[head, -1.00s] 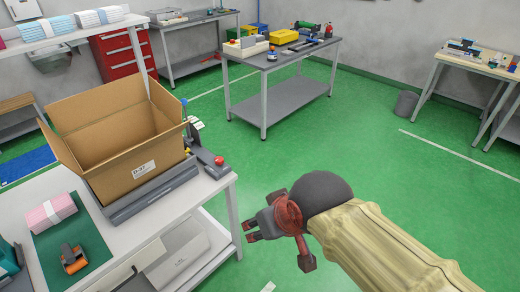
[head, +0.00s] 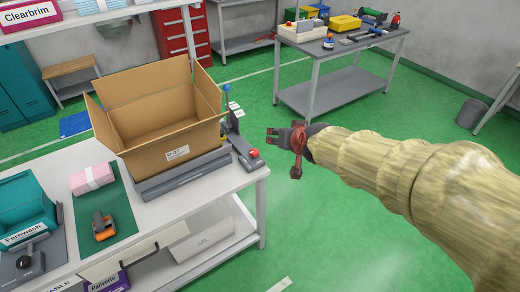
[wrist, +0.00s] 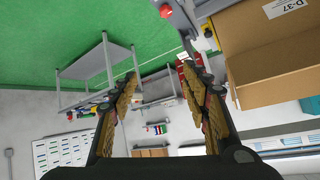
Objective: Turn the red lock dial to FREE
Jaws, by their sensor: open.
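A small red knob (head: 254,153) sits on the right end of the grey fixture (head: 185,178) beside the cardboard box. It may be the red lock dial; no FREE mark is readable. My gripper (head: 271,138) is in the air to the right of the fixture, apart from the knob. In the wrist view my gripper (wrist: 159,76) has its fingers spread with nothing between them. A red round part (wrist: 166,11) on a grey piece shows at the top of that view, and I cannot see any marking on it.
An open cardboard box (head: 165,130) stands on the fixture on the white bench (head: 150,212). A blue-topped lever (head: 227,97) rises behind the knob. The green floor right of the bench is clear. A grey table (head: 340,62) with tools stands behind.

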